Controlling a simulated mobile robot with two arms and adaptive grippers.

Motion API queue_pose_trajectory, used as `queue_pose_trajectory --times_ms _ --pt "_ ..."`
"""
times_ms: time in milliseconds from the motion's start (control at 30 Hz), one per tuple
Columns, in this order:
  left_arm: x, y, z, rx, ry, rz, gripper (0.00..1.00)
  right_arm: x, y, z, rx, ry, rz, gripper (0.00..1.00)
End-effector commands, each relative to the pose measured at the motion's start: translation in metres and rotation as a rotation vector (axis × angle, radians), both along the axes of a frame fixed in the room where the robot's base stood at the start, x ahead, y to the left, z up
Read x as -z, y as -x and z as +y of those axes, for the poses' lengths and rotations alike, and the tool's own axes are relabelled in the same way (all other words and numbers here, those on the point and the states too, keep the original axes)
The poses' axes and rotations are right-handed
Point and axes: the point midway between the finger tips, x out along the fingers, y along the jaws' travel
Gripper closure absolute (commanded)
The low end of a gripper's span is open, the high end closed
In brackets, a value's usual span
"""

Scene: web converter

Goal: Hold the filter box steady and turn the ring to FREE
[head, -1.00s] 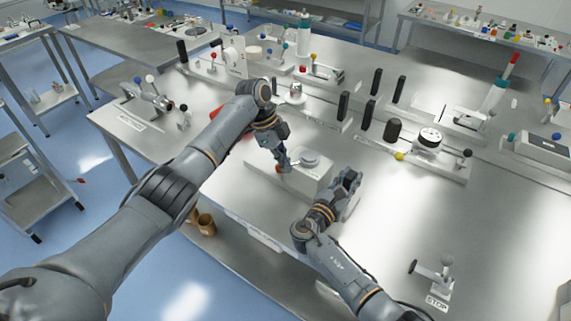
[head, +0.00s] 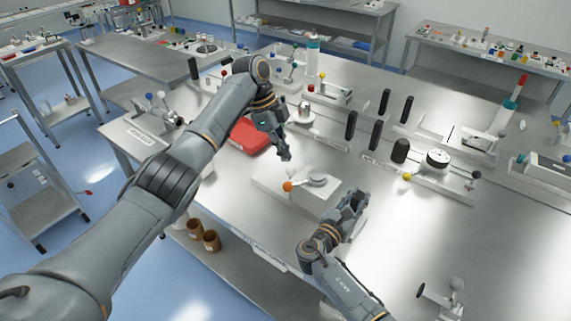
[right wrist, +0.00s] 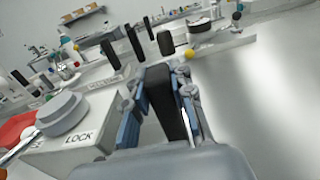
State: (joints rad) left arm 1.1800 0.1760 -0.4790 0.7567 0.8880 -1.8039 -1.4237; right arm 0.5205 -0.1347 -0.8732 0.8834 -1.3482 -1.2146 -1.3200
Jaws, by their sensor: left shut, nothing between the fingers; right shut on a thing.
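The filter box (head: 285,198) is a pale block on the bench, with a round grey ring (head: 316,180) on top. An orange ball knob (head: 288,186) sits at the ring's left side. In the right wrist view the box (right wrist: 45,155) and ring (right wrist: 62,113) are at the left, with a LOCK label (right wrist: 78,137) on the box. My left gripper (head: 286,156) is shut and empty, above and behind the orange knob, apart from it. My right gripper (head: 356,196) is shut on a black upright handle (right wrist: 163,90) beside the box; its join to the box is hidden.
A red tray (head: 249,136) lies behind and left of the box. Several black posts (head: 376,134) stand in a row behind it, with a dial unit (head: 438,158) to the right.

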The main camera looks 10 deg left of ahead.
Motion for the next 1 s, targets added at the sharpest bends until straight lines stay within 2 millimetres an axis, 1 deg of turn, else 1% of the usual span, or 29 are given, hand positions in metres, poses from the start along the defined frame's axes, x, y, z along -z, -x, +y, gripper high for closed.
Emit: queue_pose_trajectory --times_ms 33,533,1000 --pt "-0.0013 -0.0004 0.0007 0.0 0.001 0.0 1.0 0.0117 0.0035 -0.0029 0.004 -0.002 0.022 1.0" --pt "-0.0031 -0.0003 0.0002 0.001 0.001 0.001 1.0 0.0113 0.0035 -0.0021 0.002 -0.003 0.022 1.0" --pt "-0.0084 -0.0003 0.0 0.002 0.001 0.0 1.0 0.0044 0.0034 -0.0018 0.002 -0.003 0.022 1.0"
